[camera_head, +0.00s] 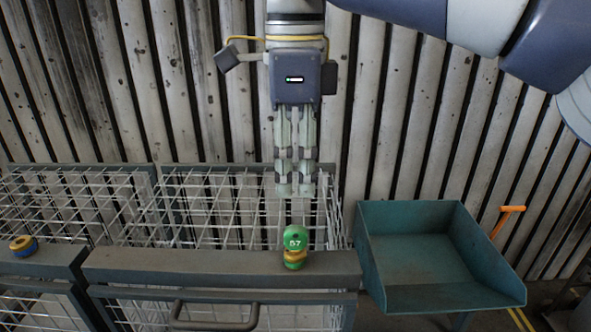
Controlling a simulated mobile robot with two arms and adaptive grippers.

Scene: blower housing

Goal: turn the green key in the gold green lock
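The green key (295,238) has a round head marked 57 and stands up from the gold green lock (294,259). My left gripper is not in view.
A wire cage with a grey rail (190,268) and a handle (214,315) fills the lower left. A blue and gold lock (22,246) sits on the left rail. A green tray (425,255) and an orange handle (512,209) are at right. A slatted wall stands behind.

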